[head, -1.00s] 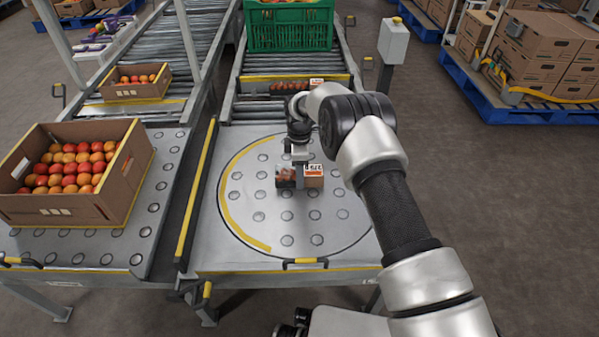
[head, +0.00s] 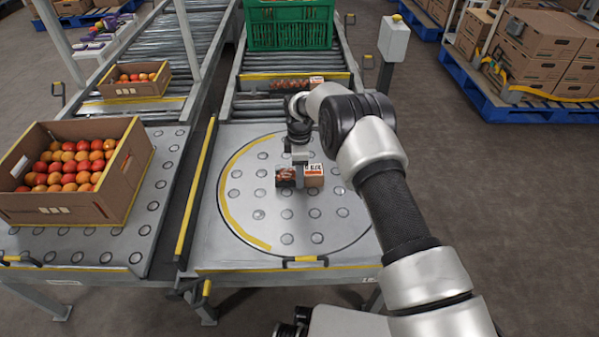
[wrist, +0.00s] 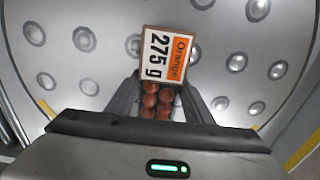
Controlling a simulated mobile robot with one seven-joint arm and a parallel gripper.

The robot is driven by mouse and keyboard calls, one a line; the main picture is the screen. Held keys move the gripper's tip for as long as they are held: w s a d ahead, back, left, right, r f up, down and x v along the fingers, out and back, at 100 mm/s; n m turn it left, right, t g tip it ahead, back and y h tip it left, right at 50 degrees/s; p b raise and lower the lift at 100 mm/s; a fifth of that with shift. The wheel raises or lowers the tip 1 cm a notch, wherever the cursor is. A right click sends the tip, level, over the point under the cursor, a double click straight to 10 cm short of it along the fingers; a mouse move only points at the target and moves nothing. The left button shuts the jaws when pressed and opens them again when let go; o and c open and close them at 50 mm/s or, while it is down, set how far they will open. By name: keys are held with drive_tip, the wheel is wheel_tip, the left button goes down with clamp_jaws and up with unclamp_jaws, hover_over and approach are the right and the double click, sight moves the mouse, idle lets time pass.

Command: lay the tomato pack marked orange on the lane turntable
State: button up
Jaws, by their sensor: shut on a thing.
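The tomato pack marked orange (head: 314,172) is in my gripper, over the middle of the lane turntable (head: 262,216). I cannot tell whether the pack's underside touches the turntable.
Another tomato pack (head: 292,84) sits on the rollers behind the turntable, before a green crate (head: 290,28). A cardboard box of tomatoes (head: 62,207) stands on the left table. A yellow-topped rail (head: 196,190) separates the lanes. The turntable around the pack is clear.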

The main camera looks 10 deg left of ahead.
drive_tip(key=shift+f, duration=0.1)
drive_tip(key=o, duration=1.4)
drive_tip(key=shift+c, duration=0.2)
wheel_tip(320, 180, up, 18)
drive_tip(key=p, duration=0.4)
drive_tip(key=shift+f, duration=0.25)
